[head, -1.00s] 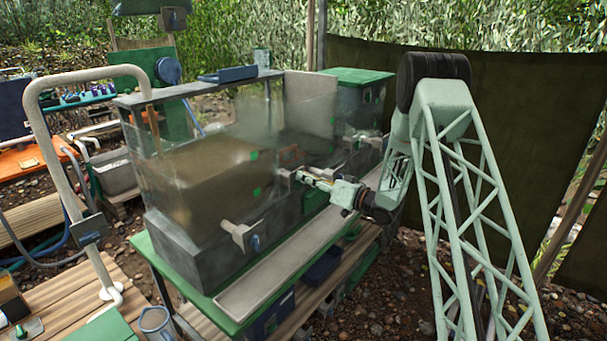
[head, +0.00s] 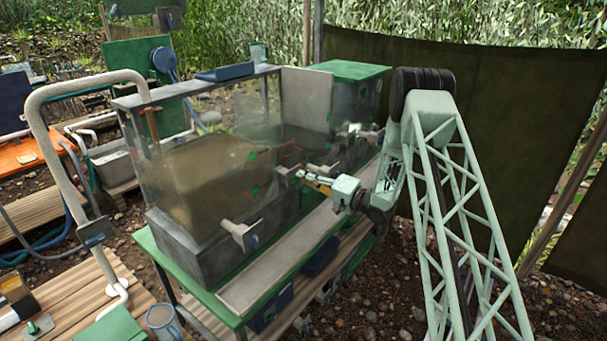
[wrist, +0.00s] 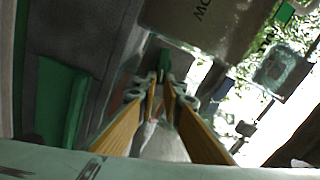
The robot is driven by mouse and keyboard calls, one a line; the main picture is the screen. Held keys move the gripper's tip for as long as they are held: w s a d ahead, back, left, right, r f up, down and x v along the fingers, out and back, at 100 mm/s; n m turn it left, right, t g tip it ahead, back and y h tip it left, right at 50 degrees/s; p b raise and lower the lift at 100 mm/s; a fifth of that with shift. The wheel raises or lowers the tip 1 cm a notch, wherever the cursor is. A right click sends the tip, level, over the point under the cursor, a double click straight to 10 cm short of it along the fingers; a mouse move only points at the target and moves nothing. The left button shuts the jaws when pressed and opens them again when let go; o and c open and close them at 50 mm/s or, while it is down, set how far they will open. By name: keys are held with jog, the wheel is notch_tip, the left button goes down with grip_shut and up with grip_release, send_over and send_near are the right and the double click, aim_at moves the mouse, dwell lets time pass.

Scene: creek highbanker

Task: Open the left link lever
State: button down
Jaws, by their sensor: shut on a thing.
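A glass-sided tank with brown water (head: 200,185) stands on a green-edged bench. A grey lever fitting (head: 283,172) sits on its front wall, at my gripper's tips. My gripper (head: 299,175) reaches in from the right with its yellow fingers close together at this fitting. In the wrist view my gripper (wrist: 163,90) has its two fingers converging on a small green piece (wrist: 163,62), which looks like the lever's end. The fingers hide much of what they hold. Which lever counts as the left link lever cannot be told for sure.
More fittings (head: 352,136) are further right. A pale ledge (head: 290,255) runs along the bench front. A dark tarp (head: 500,150) hangs behind my arm.

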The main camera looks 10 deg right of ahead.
jog(key=shift+s+a+f+m+p, duration=0.15)
jog(key=shift+f+m+p, duration=0.25)
jog(key=shift+m, duration=0.4)
jog(key=shift+s+a+f+m+p, duration=0.1)
jog(key=shift+f+m+p, duration=0.3)
jog(key=shift+m, duration=0.4)
jog(key=shift+f, duration=0.1)
jog(key=c, duration=2.8)
grip_release()
jog(key=shift+o, duration=0.6)
jog(key=shift+w+a+r, duration=0.1)
jog(key=shift+a+r, duration=0.1)
jog(key=shift+r, duration=0.05)
jog(key=shift+d+r, duration=0.15)
jog(key=shift+d, duration=0.1)
jog(key=v, duration=1.1)
jog(key=shift+s+d, duration=0.2)
jog(key=shift+s, duration=0.15)
